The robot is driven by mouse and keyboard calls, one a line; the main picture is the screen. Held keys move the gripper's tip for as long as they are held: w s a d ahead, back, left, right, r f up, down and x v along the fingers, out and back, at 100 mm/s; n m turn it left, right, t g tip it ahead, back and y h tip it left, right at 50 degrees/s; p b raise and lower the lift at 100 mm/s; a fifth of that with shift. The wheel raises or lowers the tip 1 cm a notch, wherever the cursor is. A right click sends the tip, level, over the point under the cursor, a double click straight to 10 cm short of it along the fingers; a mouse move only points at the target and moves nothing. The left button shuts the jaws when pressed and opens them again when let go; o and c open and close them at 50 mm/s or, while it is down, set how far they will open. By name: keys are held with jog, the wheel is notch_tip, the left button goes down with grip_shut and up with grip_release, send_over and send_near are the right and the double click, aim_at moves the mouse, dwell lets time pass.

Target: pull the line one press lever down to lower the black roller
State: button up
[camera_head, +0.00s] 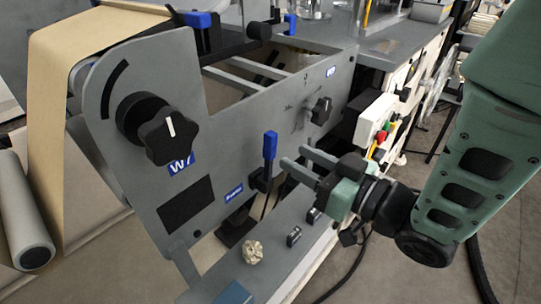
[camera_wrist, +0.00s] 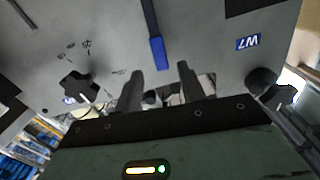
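A press lever with a blue handle (camera_head: 270,146) stands upright on the grey side plate (camera_head: 225,125), above a small blue label (camera_head: 233,192) that I cannot read. My gripper (camera_head: 294,160) is open and empty, just to the right of the lever in the head view. In the wrist view the blue handle (camera_wrist: 157,52) points down toward the gap between my open fingers (camera_wrist: 159,69). Its end lies near the fingertips, and no contact is visible. I cannot make out the black roller.
A large black knob (camera_head: 168,138) and a smaller star knob (camera_head: 321,110) stick out of the plate on either side of the lever. A grey ledge (camera_head: 265,265) with a crumpled paper ball (camera_head: 252,252) lies below. Brown kraft web (camera_head: 60,100) runs at left.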

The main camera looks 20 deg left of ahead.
aim_at(274, 146)
jog(key=x, duration=0.7)
jog(key=shift+w+a, duration=0.1)
jog(key=shift+a, duration=0.2)
grip_shut()
